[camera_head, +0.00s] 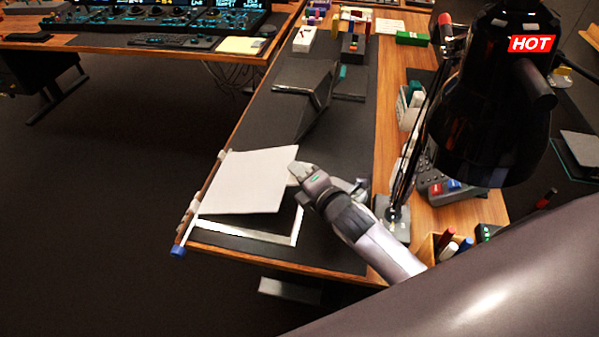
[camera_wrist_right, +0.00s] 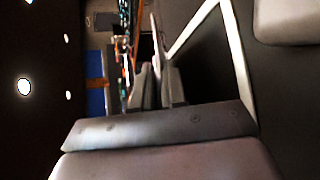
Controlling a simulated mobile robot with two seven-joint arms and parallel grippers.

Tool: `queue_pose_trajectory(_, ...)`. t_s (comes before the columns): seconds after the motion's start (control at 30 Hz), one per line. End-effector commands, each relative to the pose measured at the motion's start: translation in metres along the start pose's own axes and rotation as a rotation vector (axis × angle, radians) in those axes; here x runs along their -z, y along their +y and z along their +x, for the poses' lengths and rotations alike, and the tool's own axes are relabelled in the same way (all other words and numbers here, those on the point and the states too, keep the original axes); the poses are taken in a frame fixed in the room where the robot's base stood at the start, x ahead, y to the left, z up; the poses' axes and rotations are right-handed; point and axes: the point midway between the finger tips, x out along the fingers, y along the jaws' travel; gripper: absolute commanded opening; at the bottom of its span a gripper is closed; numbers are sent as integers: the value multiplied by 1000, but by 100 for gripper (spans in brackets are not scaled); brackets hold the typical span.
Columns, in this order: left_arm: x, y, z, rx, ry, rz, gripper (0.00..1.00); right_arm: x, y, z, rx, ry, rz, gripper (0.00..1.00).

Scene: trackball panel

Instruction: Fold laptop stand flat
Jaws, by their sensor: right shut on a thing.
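My right gripper (camera_head: 296,172) is at the plate's right edge. In the right wrist view, the fingers (camera_wrist_right: 157,88) are closed on the plate, seen edge-on as a thin strip (camera_wrist_right: 158,40). The white frame (camera_wrist_right: 235,50) lies apart from the fingers there. My left gripper is in neither view.
A dark angled stand-like object (camera_head: 315,90) is behind on the black mat (camera_head: 340,135). A black lamp (camera_head: 495,95) rises at right, near a phone (camera_head: 436,182) and a pen box (camera_head: 445,246). The desk's left edge is close to the plate.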

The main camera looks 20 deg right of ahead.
Motion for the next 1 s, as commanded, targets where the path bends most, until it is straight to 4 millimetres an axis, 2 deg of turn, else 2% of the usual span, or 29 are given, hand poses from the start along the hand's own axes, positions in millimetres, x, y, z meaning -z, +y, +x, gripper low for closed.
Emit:
queue_pose_trajectory(0.4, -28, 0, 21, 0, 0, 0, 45, 2, -30, 2, -76, -1, 77, 0)
queue_pose_trajectory(0.8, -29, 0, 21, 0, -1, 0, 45, 1, -30, 1, -87, 1, 88, 0)
queue_pose_trajectory(0.83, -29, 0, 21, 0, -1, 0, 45, 1, -30, 1, -87, 1, 88, 22)
queue_pose_trajectory(0.87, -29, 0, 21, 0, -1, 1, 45, 1, -30, 1, -87, 1, 88, 32)
queue_pose_trajectory(1.0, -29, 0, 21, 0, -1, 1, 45, 1, -30, 1, -87, 1, 88, 33)
